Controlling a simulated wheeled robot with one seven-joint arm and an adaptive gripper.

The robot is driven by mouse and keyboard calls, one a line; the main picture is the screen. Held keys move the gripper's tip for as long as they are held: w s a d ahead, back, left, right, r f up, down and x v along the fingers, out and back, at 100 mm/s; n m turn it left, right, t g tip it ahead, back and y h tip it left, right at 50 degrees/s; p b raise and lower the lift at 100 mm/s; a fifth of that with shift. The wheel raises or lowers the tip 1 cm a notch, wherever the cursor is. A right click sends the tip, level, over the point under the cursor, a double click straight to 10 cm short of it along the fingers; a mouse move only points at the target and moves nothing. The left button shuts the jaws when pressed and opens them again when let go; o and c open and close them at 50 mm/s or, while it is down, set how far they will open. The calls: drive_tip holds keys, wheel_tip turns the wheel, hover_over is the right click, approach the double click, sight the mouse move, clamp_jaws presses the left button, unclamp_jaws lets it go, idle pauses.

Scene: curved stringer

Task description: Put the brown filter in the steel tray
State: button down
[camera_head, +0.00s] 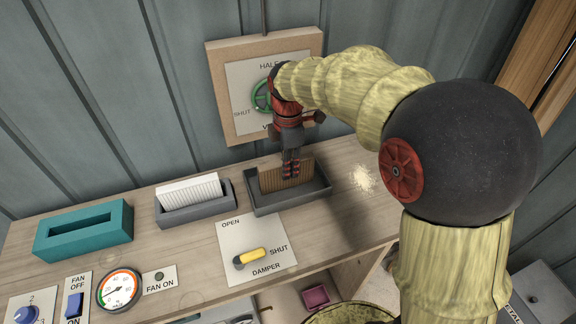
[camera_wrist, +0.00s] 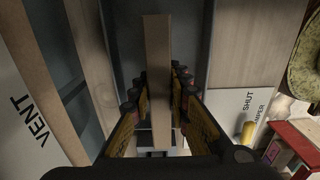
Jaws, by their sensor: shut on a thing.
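The brown pleated filter (camera_head: 271,181) stands upright inside the outline of the dark grey steel tray (camera_head: 297,203) in the head view. Its lower edge is hidden behind the tray's front wall, so I cannot tell whether it touches the tray floor. My gripper (camera_head: 290,171) points down and is shut on the filter's middle. In the wrist view the filter (camera_wrist: 157,70) shows edge-on as a brown strip between the fingers (camera_wrist: 157,95).
A grey holder (camera_head: 196,212) with a white pleated filter (camera_head: 188,190) stands to the left. A teal slotted block (camera_head: 84,230) is farther left. The vent panel (camera_head: 232,92) with a green handwheel is behind my gripper. A yellow damper handle (camera_head: 252,257) lies in front. Pale powder (camera_head: 361,179) is to the right.

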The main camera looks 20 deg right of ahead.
drive_tip(key=shift+f, duration=0.15)
drive_tip(key=c, duration=1.7)
unclamp_jaws()
